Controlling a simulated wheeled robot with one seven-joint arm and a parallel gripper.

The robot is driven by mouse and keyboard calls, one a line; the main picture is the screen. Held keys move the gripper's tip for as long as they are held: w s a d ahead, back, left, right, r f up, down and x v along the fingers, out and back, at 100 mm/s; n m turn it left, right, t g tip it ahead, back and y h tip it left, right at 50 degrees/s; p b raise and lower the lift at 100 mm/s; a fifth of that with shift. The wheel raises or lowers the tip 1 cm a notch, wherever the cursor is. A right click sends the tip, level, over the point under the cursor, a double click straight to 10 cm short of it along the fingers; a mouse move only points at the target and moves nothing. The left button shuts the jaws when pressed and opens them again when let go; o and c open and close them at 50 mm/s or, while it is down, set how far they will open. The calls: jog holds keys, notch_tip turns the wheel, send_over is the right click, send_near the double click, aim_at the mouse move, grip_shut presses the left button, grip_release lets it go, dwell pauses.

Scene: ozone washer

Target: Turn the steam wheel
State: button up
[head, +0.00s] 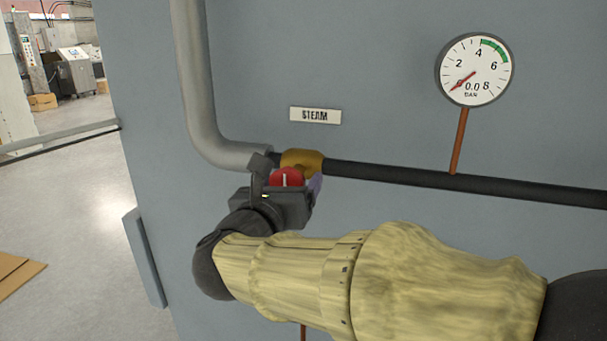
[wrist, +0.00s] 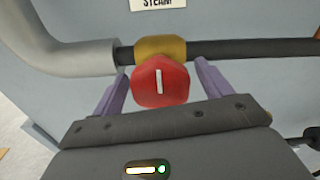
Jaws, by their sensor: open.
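The steam wheel (head: 287,177) is a red knob with a white line, mounted on a brass valve body (head: 303,160) below the STEAM label (head: 315,115). In the wrist view the red wheel (wrist: 160,82) sits between the two purple fingers, and its white line stands upright. My gripper (wrist: 160,85) is open, with one finger on each side of the wheel. A gap shows on both sides, so the fingers look apart from it. In the head view my gripper (head: 287,183) partly hides the wheel's lower part.
A round gauge (head: 476,69) reads near 0 on the grey wall panel (head: 380,60). A grey pipe (head: 195,90) bends into the valve at left, and a black pipe (head: 430,178) runs right. Open floor (head: 70,220) lies at left, with cardboard (head: 15,272) on it.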

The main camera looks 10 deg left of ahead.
jog(key=shift+w+d, duration=0.1)
jog(key=shift+w, duration=0.9)
jog(key=c, duration=1)
